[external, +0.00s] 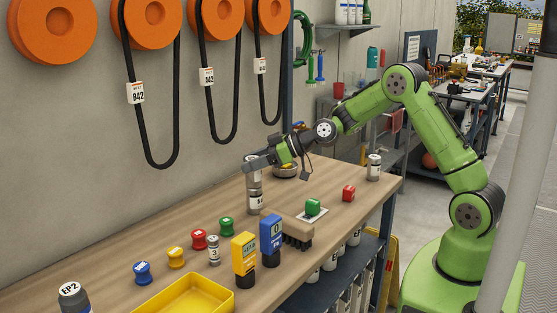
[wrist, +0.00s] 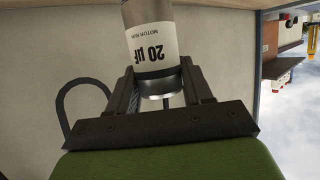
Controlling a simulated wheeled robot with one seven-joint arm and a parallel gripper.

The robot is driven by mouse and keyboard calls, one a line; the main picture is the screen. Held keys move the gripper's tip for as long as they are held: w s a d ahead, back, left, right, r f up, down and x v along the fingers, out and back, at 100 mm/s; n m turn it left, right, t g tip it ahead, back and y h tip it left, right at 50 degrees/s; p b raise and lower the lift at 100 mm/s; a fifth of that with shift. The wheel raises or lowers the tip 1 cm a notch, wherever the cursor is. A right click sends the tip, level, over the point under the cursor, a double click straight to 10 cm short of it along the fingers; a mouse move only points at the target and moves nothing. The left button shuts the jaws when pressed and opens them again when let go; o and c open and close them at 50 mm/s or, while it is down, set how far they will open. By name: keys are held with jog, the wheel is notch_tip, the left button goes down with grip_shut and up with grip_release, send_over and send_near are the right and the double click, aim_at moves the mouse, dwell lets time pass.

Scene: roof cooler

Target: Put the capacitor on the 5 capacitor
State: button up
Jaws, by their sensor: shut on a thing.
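My gripper (external: 257,164) is shut on a silver capacitor (external: 253,178) above the wooden bench. In the wrist view the held capacitor (wrist: 150,48) has a white label reading 20 µF, upside down in the picture, and sits between the two fingers (wrist: 160,82). The capacitor with a 5 on its label (external: 255,202) stands upright on the bench directly below the held one in the external view. The two look in line and very close. I cannot tell whether they touch. The wrist view does not show the 5 capacitor.
Another capacitor (external: 374,168) stands at the bench's right end. A brush (external: 298,234), blue meter (external: 270,236) and yellow meter (external: 243,256) are in front. Belts (external: 236,105) hang on the wall.

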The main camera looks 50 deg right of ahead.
jog(key=shift+f, duration=0.1)
jog(key=o, duration=1.1)
jog(key=shift+r, duration=0.25)
jog(key=v, duration=1.2)
jog(key=s+a+r+m+g+h, duration=0.1)
jog(key=s+g+h, duration=0.1)
jog(key=s, duration=0.5)
jog(key=s+a+r+g+h, duration=0.1)
jog(key=s+a+h, duration=0.1)
jog(key=s, duration=0.6)
jog(key=s+d+m+h, duration=0.1)
jog(key=s+d+m, duration=0.1)
jog(key=s, duration=0.3)
jog(key=s+d+m+g+h, duration=0.1)
jog(key=s+m, duration=0.1)
jog(key=s, duration=0.3)
jog(key=s+d+f+m+g+h, duration=0.1)
jog(key=s+d+m, duration=0.1)
jog(key=s, duration=0.4)
jog(key=shift+d+h, duration=0.35)
jog(key=shift+h, duration=0.05)
